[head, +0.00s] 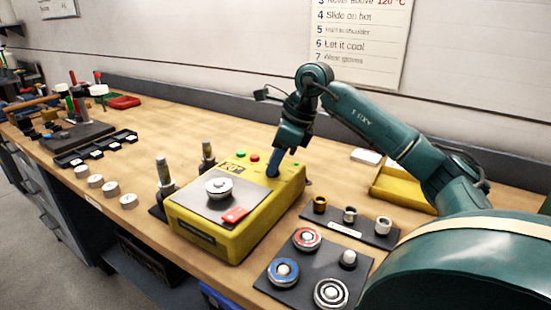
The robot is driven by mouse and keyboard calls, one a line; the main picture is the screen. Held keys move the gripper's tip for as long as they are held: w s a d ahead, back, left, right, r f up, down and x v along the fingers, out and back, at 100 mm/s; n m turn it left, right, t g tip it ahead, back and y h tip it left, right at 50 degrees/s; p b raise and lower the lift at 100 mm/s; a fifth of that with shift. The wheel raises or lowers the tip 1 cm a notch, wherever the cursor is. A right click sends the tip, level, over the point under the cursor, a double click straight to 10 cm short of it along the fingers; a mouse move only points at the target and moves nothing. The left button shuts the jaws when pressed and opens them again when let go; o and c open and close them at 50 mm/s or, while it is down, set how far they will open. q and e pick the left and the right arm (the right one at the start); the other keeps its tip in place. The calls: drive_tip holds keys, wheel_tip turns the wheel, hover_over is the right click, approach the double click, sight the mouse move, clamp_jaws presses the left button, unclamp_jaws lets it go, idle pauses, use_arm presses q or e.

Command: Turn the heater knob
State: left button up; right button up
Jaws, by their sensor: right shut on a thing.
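The yellow heater (232,234) stands near the middle of the bench. Its top has a dark plate with a silver round part (218,187) and a red piece (236,214). A red button and a green button show at its back edge. My right gripper (274,170) reaches down from above onto the back right of the heater's top. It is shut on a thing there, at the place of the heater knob. The fingers hide the knob, so its turn angle cannot be seen. My left gripper is not in view.
A dark mat with ringed parts (322,268) and a strip with small bushings (350,226) lie right of the heater. A yellow tray (401,188) sits behind my right arm. Metal posts (162,172) stand left of the heater. Several pale discs (111,188) line the front left.

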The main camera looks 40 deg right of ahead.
drive_tip(key=m+h, duration=0.1)
drive_tip(key=m, duration=0.2)
drive_tip(key=m+t+h+p, duration=0.1)
drive_tip(key=m, duration=0.2)
drive_tip(key=shift+a+r, duration=0.1)
drive_tip(key=shift+a, duration=0.1)
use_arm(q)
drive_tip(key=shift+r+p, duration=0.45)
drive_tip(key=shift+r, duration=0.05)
use_arm(e)
drive_tip(key=shift+a+m+h, duration=0.1)
drive_tip(key=shift+m+h, duration=0.9)
drive_tip(key=shift+m, duration=1.4)
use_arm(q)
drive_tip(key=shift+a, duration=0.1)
use_arm(e)
drive_tip(key=o, duration=1)
use_arm(q)
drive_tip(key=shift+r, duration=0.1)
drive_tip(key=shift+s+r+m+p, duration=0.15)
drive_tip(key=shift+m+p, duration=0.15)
drive_tip(key=shift+p, duration=0.3)
use_arm(e)
drive_tip(key=shift+v, duration=6.5)
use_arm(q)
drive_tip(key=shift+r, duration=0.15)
